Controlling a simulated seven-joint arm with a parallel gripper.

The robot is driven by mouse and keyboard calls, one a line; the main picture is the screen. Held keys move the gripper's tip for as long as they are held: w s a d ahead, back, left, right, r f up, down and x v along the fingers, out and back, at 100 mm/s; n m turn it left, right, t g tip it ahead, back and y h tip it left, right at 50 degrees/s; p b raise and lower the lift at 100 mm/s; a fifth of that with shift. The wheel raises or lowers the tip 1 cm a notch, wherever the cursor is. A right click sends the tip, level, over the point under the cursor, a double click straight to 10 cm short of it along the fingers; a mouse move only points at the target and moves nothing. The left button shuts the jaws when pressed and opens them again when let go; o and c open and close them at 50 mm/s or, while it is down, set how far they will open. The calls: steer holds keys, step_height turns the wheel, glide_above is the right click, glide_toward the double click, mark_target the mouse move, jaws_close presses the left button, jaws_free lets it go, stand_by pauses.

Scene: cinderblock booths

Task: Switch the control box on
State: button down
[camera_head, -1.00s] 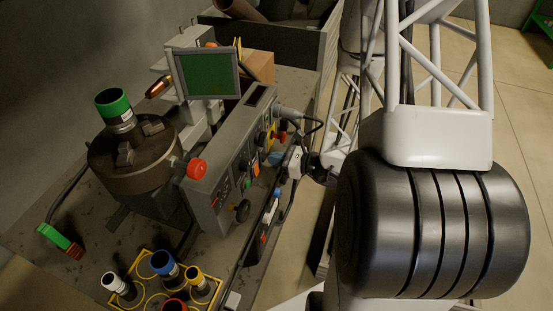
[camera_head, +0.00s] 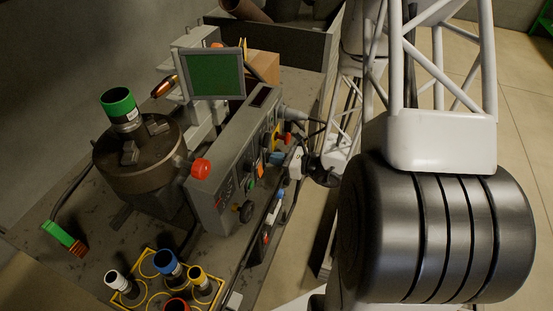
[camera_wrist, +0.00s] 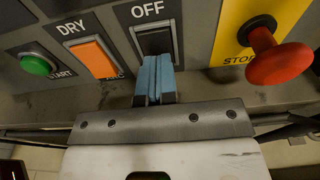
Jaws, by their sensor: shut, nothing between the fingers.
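The control box (camera_head: 232,165) is a long grey panel on the bench in the head view. In the wrist view its face (camera_wrist: 201,30) carries a black rocker switch (camera_wrist: 155,41) under the label OFF. My gripper (camera_wrist: 155,72) is shut and empty, its blue fingertips at the lower part of that switch and covering some of it. I cannot tell whether they touch it. In the head view my gripper (camera_head: 277,158) is small beside the panel's front.
An orange rocker labelled DRY (camera_wrist: 96,57) and a green START button (camera_wrist: 38,65) are left of the switch. A red STOP knob (camera_wrist: 281,64) juts out on the right. A chuck (camera_head: 139,157), a green-screened monitor (camera_head: 213,75) and a yellow rack (camera_head: 128,298) stand on the bench.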

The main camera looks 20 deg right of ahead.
steer(key=f+v, duration=0.1)
steer(key=v, duration=0.5)
steer(key=shift+s+d, duration=0.3)
steer(key=shift+d, duration=0.05)
stand_by(0.5)
stand_by(0.5)
steer(key=s+a+r+n+g+h, duration=0.1)
steer(key=s+a+r+n+g, duration=0.3)
steer(key=a+r+n+g, duration=0.3)
steer(key=s+a+r+n+g, duration=0.4)
steer(key=a+r+n, duration=0.3)
steer(key=r+n, duration=0.1)
steer(key=s+r+n+t+h, duration=0.1)
steer(key=s+r+n+h, duration=0.4)
steer(key=r+n, duration=0.1)
steer(key=s+r+n+t+h, duration=0.1)
steer(key=s+r+n+h, duration=0.4)
steer(key=r, duration=0.4)
steer(key=shift+r+n+h, duration=0.15)
steer(key=shift+n+h, duration=0.15)
steer(key=shift+n, duration=0.1)
